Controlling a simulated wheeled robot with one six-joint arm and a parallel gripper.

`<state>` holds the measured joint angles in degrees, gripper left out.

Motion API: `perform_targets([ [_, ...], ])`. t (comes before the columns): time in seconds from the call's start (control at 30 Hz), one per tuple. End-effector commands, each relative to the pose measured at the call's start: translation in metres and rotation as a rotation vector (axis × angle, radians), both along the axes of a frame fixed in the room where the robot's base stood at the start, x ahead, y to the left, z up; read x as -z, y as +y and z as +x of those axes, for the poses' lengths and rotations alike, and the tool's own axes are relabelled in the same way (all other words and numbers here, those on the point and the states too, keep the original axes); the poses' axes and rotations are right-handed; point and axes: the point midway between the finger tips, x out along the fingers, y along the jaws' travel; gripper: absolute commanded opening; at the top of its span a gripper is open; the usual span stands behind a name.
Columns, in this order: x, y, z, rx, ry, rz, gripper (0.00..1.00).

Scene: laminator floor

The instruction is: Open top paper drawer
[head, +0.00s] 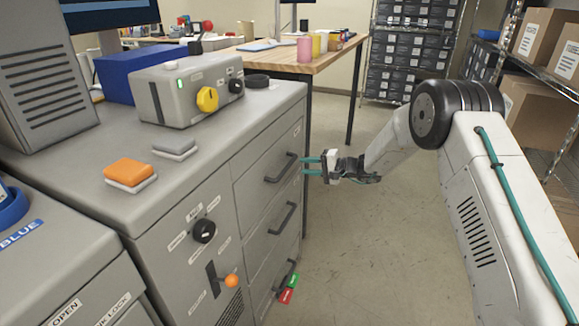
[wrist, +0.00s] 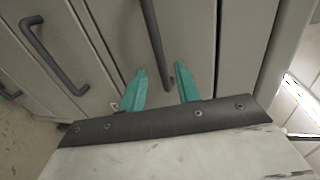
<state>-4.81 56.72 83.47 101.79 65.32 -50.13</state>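The top paper drawer (head: 256,166) is the uppermost of several drawers on the grey cabinet's front, and it is shut flush. Its dark bar handle (head: 284,168) slants across the front. My gripper (head: 304,166) is at the right end of that handle, with teal fingers pointing at the drawer. In the wrist view, the fingers of my gripper (wrist: 160,86) are spread, with the lower end of the handle (wrist: 156,45) between them. A gap shows on both sides of the bar. I cannot tell whether either finger touches the handle.
The middle drawer handle (head: 283,218) and a lower handle (head: 286,277) sit below. A wooden table (head: 290,62) stands behind the cabinet. A shelf with boxes (head: 545,40) stands right. The floor (head: 350,260) before the drawers is clear.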

Motion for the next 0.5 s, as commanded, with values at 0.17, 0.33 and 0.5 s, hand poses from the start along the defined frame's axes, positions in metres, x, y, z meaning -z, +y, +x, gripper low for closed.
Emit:
perform_targets([
  [0.17, 0.006, 0.022, 0.007, -0.001, -0.002, 0.000, 0.32],
  [0.33, 0.012, 0.047, 0.017, -0.001, 0.000, 0.000, 0.32],
  [0.5, 0.015, 0.065, 0.023, -0.001, -0.001, 0.000, 0.32],
])
